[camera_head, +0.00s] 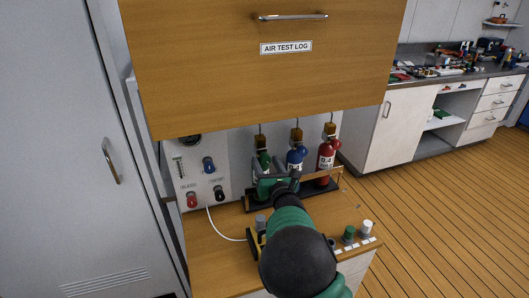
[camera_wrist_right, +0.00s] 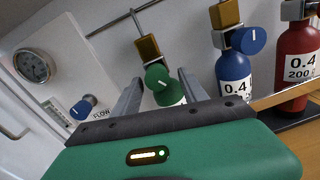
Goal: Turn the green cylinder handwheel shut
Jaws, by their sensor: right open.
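The green cylinder (camera_head: 262,159) stands at the left of a row of three under the wooden cabinet; my right gripper covers its lower part. Its round green handwheel (camera_wrist_right: 156,76), with a white mark, shows in the right wrist view below a brass block. My right gripper (camera_wrist_right: 160,88) is open and points at the handwheel. Its two grey fingers show on the left and right of the handwheel, with gaps visible; I cannot tell how deep they reach. In the head view the right gripper (camera_head: 276,181) is in front of the green cylinder. My left gripper is not in view.
A blue cylinder (camera_head: 296,157) and a red cylinder (camera_head: 325,157) stand close on the right. A panel with a gauge (camera_wrist_right: 33,66) and a blue knob (camera_wrist_right: 84,107) is on the left. The wooden cabinet (camera_head: 260,85) hangs above. Green and white caps are at the counter's front right.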

